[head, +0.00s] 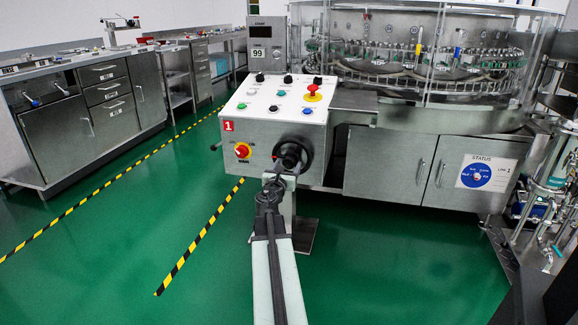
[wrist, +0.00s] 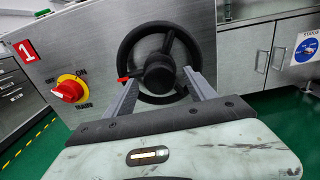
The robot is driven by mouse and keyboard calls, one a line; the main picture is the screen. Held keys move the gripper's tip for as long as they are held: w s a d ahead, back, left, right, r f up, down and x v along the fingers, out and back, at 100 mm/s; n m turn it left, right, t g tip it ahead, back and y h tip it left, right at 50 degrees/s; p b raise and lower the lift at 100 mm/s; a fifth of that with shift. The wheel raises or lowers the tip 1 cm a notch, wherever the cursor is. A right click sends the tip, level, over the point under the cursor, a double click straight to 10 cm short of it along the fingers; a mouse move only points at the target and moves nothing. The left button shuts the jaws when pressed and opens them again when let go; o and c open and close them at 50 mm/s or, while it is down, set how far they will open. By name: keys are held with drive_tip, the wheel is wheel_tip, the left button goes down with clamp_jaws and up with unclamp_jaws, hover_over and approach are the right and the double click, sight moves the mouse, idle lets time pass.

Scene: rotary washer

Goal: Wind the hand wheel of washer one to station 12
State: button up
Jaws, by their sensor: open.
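The black hand wheel (head: 295,154) is on the front of the control box of washer one, marked with a red "1" label. In the wrist view the wheel (wrist: 130,50) fills the upper middle, with a dark hub and a red pointer (wrist: 124,79) at its left. My gripper (wrist: 156,76) is open, its two grey fingers apart on either side of the hub, in front of the wheel. I cannot tell whether they touch it. In the head view my arm hides part of the wheel.
A red and yellow rotary switch (wrist: 70,88) is left of the wheel. Buttons and a red emergency stop (head: 313,92) are on the panel top. Steel cabinets (head: 431,170) stand to the right, workbenches (head: 95,95) to the left. Green floor (head: 150,260) is clear at left.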

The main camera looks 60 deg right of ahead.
drive_tip(key=shift+x, duration=0.9)
clamp_jaws()
drive_tip(key=shift+a, duration=0.15)
